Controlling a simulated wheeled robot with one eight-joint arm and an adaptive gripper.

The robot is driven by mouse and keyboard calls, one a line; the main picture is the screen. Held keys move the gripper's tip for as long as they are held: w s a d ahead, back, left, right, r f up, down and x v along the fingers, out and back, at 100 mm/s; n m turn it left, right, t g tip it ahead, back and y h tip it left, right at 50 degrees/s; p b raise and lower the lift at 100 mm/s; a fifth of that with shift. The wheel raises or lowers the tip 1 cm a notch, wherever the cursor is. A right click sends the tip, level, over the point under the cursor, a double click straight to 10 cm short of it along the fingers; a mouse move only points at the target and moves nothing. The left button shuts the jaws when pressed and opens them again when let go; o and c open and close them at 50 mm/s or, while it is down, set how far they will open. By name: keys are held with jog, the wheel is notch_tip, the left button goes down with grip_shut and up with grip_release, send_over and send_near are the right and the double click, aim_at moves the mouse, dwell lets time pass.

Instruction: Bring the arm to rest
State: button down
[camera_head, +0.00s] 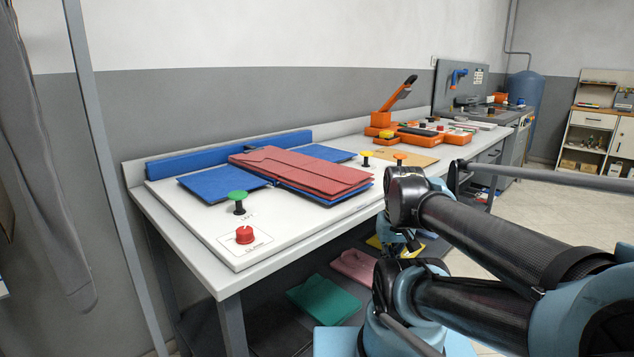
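My arm comes in from the right edge and bends at a black and teal joint in front of the white worktable (190,230). The visible links are black tubes with teal parts. My gripper's fingers cannot be made out; a small dark part with a bit of yellow hangs beneath the joint at the table's front side, and I cannot tell what it is. The arm appears apart from the folded red garment (300,170), which lies on the blue folding board (217,184) on the table.
A green knob (238,196) and a red button (245,235) stand at the table's near end. An orange press (395,105) and orange trays stand farther back. Folded green cloth (324,299) and pink cloth (354,265) lie on the lower shelf. The floor (510,225) at right is clear.

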jog(key=shift+w+f, duration=0.2)
jog(key=shift+w, duration=0.2)
dwell(1.9)
